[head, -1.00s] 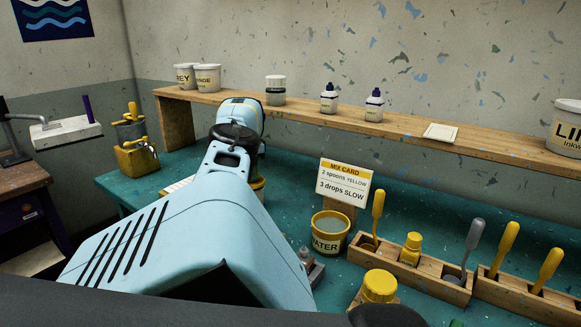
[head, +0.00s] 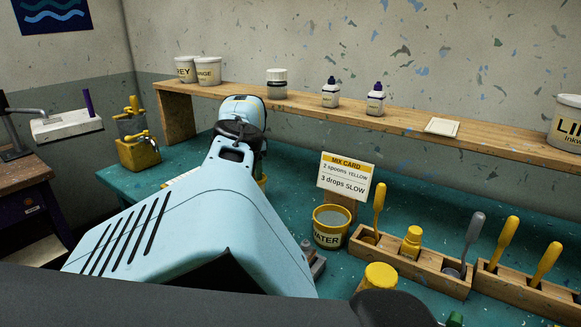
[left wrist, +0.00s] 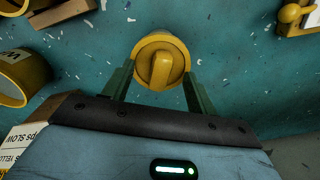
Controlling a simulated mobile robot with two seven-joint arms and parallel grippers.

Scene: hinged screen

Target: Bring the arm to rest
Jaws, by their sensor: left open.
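My left arm (head: 190,225), light blue, reaches from the lower left over the teal bench. Its gripper end points away and down, and the fingers are hidden in the head view. In the left wrist view my left gripper (left wrist: 159,78) is open, with two dark green fingers. A round yellow pot with a ridged top (left wrist: 160,62) lies between and just past the fingertips. I see no clear grip on it, and the gap to the fingers is hard to judge. My right gripper is not in view.
The water pot (head: 330,238) and mix card (head: 345,180) stand right of my arm. Wooden racks (head: 425,272) hold spoons and a bottle. A yellow-lidded jar (head: 381,276) is near. A wooden shelf (head: 300,104) with pots and bottles runs behind. Teal bench (head: 295,160) is bare behind the card.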

